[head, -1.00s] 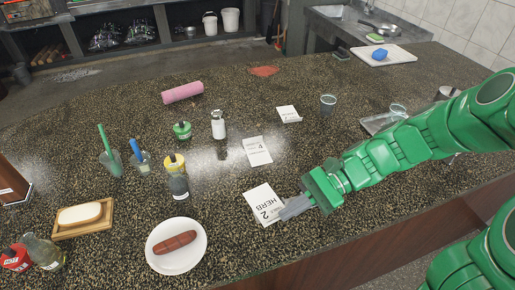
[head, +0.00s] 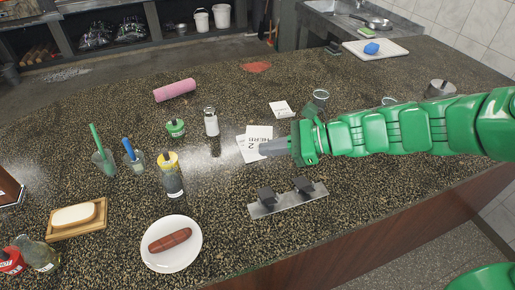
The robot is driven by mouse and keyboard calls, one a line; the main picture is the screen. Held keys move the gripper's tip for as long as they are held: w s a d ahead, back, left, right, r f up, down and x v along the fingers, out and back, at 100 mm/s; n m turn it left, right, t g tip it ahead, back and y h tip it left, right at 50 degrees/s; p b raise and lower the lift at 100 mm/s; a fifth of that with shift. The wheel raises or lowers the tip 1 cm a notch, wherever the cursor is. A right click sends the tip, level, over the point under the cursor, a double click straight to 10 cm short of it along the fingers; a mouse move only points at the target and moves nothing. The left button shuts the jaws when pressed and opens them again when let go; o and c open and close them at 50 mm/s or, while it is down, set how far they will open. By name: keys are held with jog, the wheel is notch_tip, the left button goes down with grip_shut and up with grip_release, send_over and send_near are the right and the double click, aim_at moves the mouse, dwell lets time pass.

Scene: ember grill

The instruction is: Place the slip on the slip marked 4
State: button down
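A white slip marked 2 (head: 260,134) is at the tip of my gripper (head: 268,148), near the middle of the counter. My gripper reaches in from the right and appears shut on the slip's right side. The slip lies over or just above another white slip (head: 241,152), which shows only at its left and lower edge. This lower slip is where the slip marked 4 lay earlier; its mark is hidden now. I cannot tell whether the two slips touch. A third white slip (head: 281,109) lies farther back.
A metal strip with two dark blocks (head: 265,209) lies in front of my gripper. A white shaker (head: 211,123), green-topped jar (head: 175,128) and yellow-topped bottle (head: 172,177) stand left. A glass (head: 320,98) stands behind my arm. A plate (head: 190,222) holds a sausage.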

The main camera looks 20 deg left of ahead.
aim_at(266, 139)
jog(key=w+a+f, duration=0.2)
jog(key=w, duration=0.1)
jog(key=w+a, duration=0.1)
jog(key=w, duration=0.1)
jog(key=shift+a+f, duration=0.4)
jog(key=w+a+f, duration=0.1)
jog(key=w+f, duration=0.1)
jog(key=f, duration=0.1)
jog(key=w+a+f, duration=0.1)
jog(key=shift+a+f, duration=0.3)
jog(key=shift+f, duration=0.1)
jog(key=shift+w+a+f, duration=0.3)
jog(key=shift+w+f, duration=0.1)
jog(key=shift+f, duration=1.65)
jog(key=shift+f, duration=0.15)
jog(key=c, duration=1.4)
grip_release()
jog(key=shift+r, duration=0.2)
jog(key=v, duration=1.2)
jog(key=shift+d+f, duration=0.1)
